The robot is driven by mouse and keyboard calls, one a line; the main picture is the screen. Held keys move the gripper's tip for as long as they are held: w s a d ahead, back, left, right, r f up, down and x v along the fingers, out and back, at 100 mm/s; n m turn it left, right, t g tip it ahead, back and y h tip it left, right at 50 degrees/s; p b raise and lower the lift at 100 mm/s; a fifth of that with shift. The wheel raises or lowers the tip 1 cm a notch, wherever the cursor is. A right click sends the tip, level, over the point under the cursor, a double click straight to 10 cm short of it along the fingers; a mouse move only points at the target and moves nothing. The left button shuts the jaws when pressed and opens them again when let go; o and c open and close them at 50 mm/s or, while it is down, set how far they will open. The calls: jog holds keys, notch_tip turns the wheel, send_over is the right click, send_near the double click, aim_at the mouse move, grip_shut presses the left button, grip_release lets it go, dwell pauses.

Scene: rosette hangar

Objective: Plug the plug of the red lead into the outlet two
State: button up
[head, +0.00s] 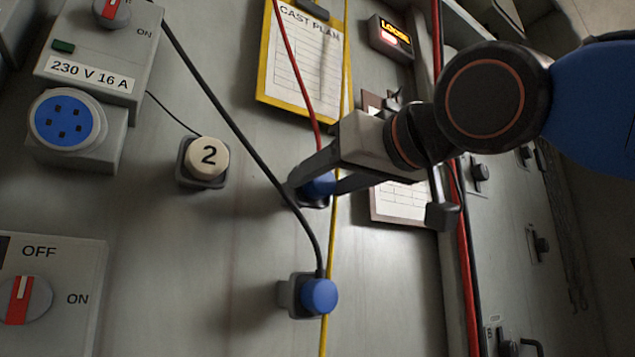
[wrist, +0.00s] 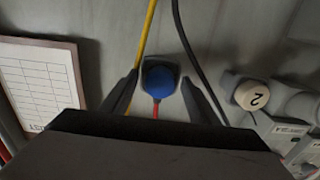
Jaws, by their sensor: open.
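The plug of the red lead (head: 319,184) is a blue round plug sitting in a dark holder on the grey wall. It also shows in the wrist view (wrist: 158,82), with the red lead (wrist: 156,110) running from it. My gripper (head: 318,192) is open, with one finger on each side of this plug; I cannot tell whether they touch it. Outlet two is not certain: a cap marked 2 (head: 208,159) sits on a square holder, with a thin cord up to the blue-faced socket (head: 66,118) under the 230 V 16 A box.
A second blue plug (head: 319,296) on a black lead (head: 252,150) sits in a holder below. A yellow cord (head: 329,270) runs down beside both plugs. A clipboard (head: 300,65) hangs above. An OFF/ON switch box (head: 45,290) is at lower left.

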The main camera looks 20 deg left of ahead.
aim_at(325, 181)
dwell(0.4)
grip_shut()
jog(key=shift+d, duration=0.1)
jog(key=shift+v, duration=2.95)
